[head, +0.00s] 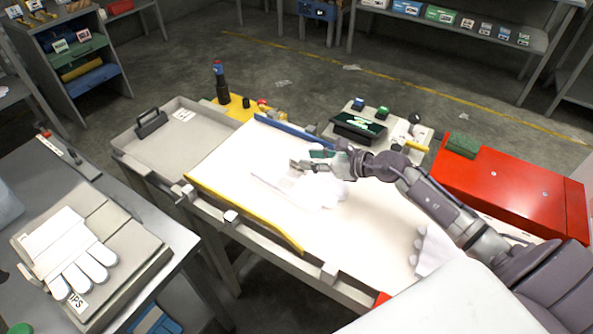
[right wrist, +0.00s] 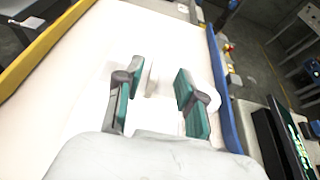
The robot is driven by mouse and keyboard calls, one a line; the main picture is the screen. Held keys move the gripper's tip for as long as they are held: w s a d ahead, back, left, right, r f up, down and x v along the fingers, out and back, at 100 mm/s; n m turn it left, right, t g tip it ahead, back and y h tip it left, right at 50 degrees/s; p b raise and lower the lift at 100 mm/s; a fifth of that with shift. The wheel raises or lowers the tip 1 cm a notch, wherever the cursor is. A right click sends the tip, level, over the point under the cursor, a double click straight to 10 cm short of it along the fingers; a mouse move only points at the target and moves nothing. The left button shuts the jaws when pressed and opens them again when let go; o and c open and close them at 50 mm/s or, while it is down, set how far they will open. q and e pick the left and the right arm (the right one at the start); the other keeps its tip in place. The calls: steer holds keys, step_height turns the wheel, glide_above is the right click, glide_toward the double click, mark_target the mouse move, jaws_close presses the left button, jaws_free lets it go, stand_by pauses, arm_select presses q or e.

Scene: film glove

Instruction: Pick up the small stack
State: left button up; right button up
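Pale, film-like white pieces (head: 325,194) lie on the white work surface (head: 225,160) under my right gripper; their edges blend into the surface, so I cannot tell how many layers there are. My right gripper (head: 303,165) is just above or at them. In the right wrist view its two teal-padded fingers (right wrist: 156,88) stand apart. A thin white upright piece (right wrist: 151,78) shows between them, and more white film shows beside the right finger. I cannot tell whether the fingers touch it. Another white glove shape (head: 435,250) lies at the right of the surface. My left gripper is out of view.
A yellow rail (head: 245,215) and a blue rail (head: 295,131) edge the surface. A grey tray (head: 165,155) adjoins it at left, and a red box (head: 510,190) stands at right. A board with a white glove (head: 75,250) lies on the left table.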

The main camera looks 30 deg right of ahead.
mark_target(296, 159)
steer(key=shift+w+a+f, duration=0.15)
steer(key=shift+w+a, duration=0.15)
steer(key=shift+w, duration=0.1)
steer(key=x, duration=0.3)
steer(key=shift+w+a+f+p, duration=0.15)
steer(key=shift+a+f+p, duration=0.1)
steer(key=shift+f+p, duration=0.1)
steer(key=shift+w+a+f, duration=0.2)
steer(key=shift+w, duration=0.2)
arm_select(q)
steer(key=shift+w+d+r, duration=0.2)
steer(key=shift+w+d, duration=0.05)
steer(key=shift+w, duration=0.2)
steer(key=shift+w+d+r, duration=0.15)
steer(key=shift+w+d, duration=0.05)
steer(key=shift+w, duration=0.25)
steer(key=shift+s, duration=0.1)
arm_select(e)
steer(key=shift+s, duration=0.1)
jaws_close()
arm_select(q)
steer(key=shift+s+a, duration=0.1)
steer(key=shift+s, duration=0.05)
